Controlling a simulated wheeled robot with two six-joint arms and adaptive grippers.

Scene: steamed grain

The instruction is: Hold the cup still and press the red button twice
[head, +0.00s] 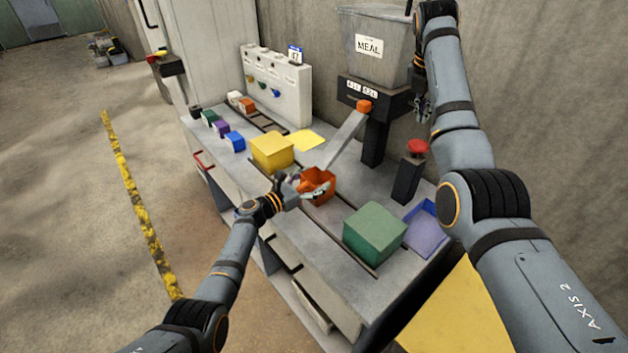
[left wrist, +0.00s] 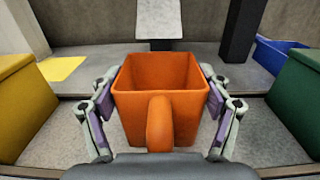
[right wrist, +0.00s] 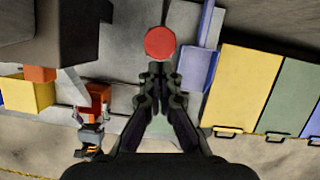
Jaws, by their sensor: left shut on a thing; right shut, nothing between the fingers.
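An orange square cup (head: 319,184) stands on the grey bench under the end of a sloping chute. My left gripper (head: 304,190) is shut on it, one finger on each side, with the cup handle (left wrist: 160,122) toward the wrist. The cup looks empty in the left wrist view (left wrist: 162,72). A red round button (head: 417,147) tops a dark post on the right of the bench. My right gripper (head: 421,108) is shut and empty, above the button in the head view. In the right wrist view its fingertips (right wrist: 158,70) point at the red button (right wrist: 160,43); contact cannot be told.
A meal hopper (head: 372,50) with a chute (head: 346,138) stands behind the cup. A yellow box (head: 272,151) and a green box (head: 374,233) flank the cup. A blue tray (head: 426,228) lies near the button post (head: 407,180).

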